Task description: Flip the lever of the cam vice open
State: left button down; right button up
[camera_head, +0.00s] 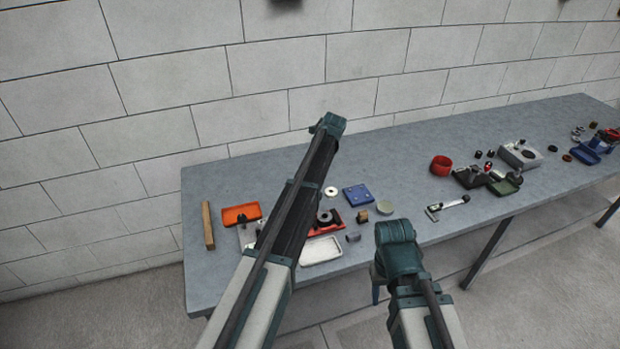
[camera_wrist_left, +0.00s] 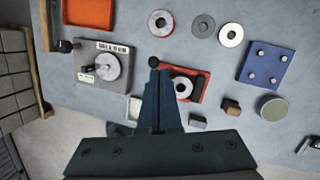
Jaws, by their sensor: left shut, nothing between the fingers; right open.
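A red-based fixture (camera_wrist_left: 203,77) with a pale ring-shaped part (camera_wrist_left: 183,87) lies in the middle of the left wrist view. It looks like the cam vice, but I cannot be sure. A round black knob (camera_wrist_left: 152,62), perhaps the lever's end, shows at its left corner. My left gripper (camera_wrist_left: 160,75) is shut and empty, its tips close to the knob; contact cannot be told. In the head view the red fixture (camera_head: 338,226) is partly hidden by my left arm, which also hides the left gripper. My right gripper (camera_head: 377,286) barely shows below its wrist, open, off the table's front edge.
Left on the bench (camera_head: 205,272) are a wooden bar (camera_head: 208,226), an orange tray (camera_head: 242,214) and a grey plate with a disc (camera_wrist_left: 98,69). A white tray (camera_head: 321,250) lies in front, a blue plate (camera_head: 357,195) to the right. Bench right of centre is partly clear.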

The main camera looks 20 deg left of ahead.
pick_arm(q)
jog(key=r+p, duration=0.1)
jog(key=w+r+p, duration=0.1)
jog(key=r, duration=0.1)
jog(key=shift+w+r, duration=0.2)
jog(key=shift+r, duration=0.1)
pick_arm(e)
notch_tip(320, 180, up, 4)
jog(key=shift+f, duration=0.2)
pick_arm(q)
jog(key=s+d+f+n+b, duration=0.1)
jog(key=s+d+n, duration=0.4)
jog(key=s, duration=0.8)
jog(key=s+d+f+n+h+b, duration=0.1)
jog(key=s+d+f+n, duration=0.1)
jog(key=s+d+n, duration=0.4)
jog(key=s+d+f+n+h+b, duration=0.1)
jog(key=s+d+n, duration=0.4)
jog(key=s+n, duration=0.6)
jog(key=s, duration=0.8)
jog(key=shift+s+d+f+g, duration=0.2)
jog(key=shift+s+f+g, duration=0.1)
jog(key=shift+s, duration=0.1)
pick_arm(e)
notch_tip(320, 180, down, 4)
jog(key=shift+r, duration=0.15)
